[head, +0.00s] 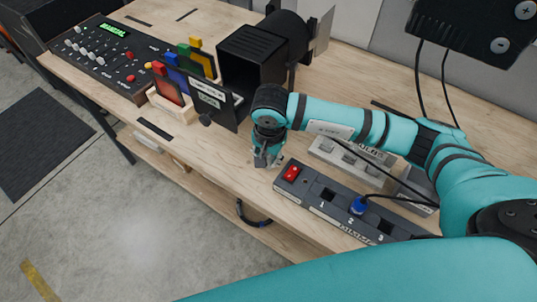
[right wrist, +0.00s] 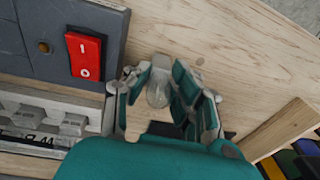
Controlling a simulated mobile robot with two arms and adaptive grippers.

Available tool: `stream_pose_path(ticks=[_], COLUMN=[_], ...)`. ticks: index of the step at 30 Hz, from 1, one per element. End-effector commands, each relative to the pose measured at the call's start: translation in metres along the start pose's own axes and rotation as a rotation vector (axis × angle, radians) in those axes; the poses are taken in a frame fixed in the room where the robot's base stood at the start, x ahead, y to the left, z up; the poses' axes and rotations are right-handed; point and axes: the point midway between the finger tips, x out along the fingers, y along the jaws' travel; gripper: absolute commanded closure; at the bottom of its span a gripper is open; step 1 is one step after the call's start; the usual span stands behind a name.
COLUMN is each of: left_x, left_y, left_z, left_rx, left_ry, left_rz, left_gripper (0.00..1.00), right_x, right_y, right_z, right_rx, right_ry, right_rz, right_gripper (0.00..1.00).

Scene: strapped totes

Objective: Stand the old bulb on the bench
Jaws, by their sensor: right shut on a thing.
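My right gripper (head: 265,160) points down just above or at the wooden bench (head: 215,142), between the black lamp housing and the power strip. In the right wrist view my right gripper (right wrist: 172,92) is shut on a small greyish bulb (right wrist: 158,92), which sits between the fingers with its rounded end toward the wood. Whether the bulb touches the bench is hard to tell. In the head view the bulb is mostly hidden by the fingers. My left gripper is out of view.
The black lamp housing (head: 250,62), colour filters (head: 170,85) and a control panel (head: 108,55) stand left. Bare bench lies near the front edge.

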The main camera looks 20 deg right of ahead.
Motion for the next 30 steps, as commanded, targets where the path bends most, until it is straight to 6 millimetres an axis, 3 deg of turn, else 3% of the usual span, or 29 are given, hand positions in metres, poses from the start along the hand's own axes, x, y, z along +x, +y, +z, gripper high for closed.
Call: stream_pose_path(ticks=[4,5,10,22,30], left_x=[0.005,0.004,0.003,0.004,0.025], left_y=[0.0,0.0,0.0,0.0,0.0], left_z=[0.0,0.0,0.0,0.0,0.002], left_rx=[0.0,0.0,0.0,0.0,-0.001], left_ry=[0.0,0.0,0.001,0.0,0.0], left_rz=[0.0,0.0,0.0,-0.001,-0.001], left_gripper=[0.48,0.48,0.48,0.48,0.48], right_x=[0.004,0.003,0.002,-0.006,-0.06], right_y=[0.0,0.0,0.0,-0.001,-0.001], right_z=[0.0,0.0,0.0,0.0,-0.001], right_rx=[0.0,0.0,0.0,-0.001,-0.002], right_ry=[0.0,0.0,0.0,0.0,0.004], right_rz=[0.0,0.0,0.0,-0.004,-0.007], right_gripper=[1.0,0.76,0.55,0.55,0.55])
